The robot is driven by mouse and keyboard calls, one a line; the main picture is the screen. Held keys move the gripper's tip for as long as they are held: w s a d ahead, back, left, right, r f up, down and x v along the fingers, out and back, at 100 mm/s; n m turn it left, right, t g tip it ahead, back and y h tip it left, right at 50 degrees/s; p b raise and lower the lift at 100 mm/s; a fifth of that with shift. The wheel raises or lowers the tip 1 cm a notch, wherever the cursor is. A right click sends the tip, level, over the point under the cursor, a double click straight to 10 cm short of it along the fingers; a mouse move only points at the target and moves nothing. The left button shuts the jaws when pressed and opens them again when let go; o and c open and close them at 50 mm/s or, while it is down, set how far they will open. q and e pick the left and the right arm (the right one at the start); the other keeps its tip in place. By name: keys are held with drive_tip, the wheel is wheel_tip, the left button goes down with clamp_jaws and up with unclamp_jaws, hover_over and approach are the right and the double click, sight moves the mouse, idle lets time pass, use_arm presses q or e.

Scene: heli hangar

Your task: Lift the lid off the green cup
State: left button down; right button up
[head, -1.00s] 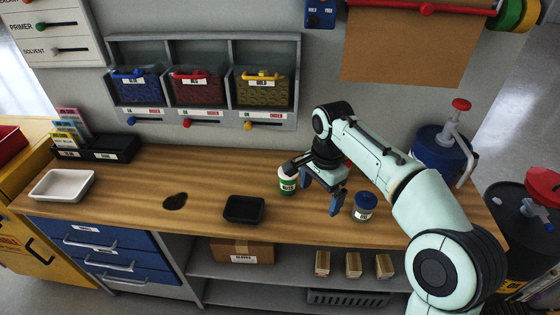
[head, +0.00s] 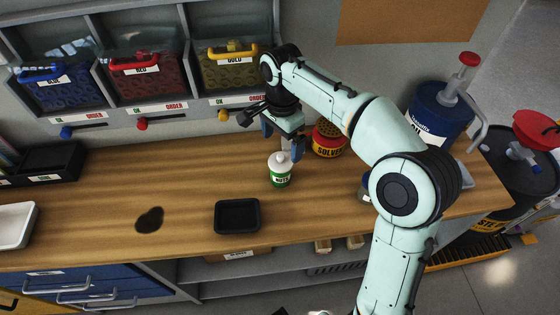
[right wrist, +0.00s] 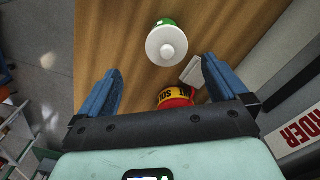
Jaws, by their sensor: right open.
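The green cup (head: 280,181) stands upright on the wooden bench, with a label on its front. Its white lid (head: 281,160) with a small knob sits on top. In the right wrist view the lid (right wrist: 167,45) shows from above, with a bit of the green cup (right wrist: 166,21) beyond it. My right gripper (head: 283,139) is open and empty, above and behind the cup, apart from the lid. In the right wrist view the lid lies ahead of the two blue fingers (right wrist: 162,67), about midway across. My left gripper is not in view.
A red and yellow solvent can (head: 328,140) stands close to the right gripper. A black tray (head: 237,216) lies left of the cup, beside a dark stain (head: 150,219). Bins with an order panel (head: 161,111) back the bench. A jar is mostly hidden behind my right arm.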

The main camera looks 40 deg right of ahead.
sight(280, 157)
drive_tip(key=f, duration=0.5)
drive_tip(key=w+f+b, duration=0.1)
drive_tip(key=f, duration=0.1)
drive_tip(key=shift+d+f, duration=0.1)
drive_tip(key=shift+f, duration=0.1)
drive_tip(key=c, duration=1.1)
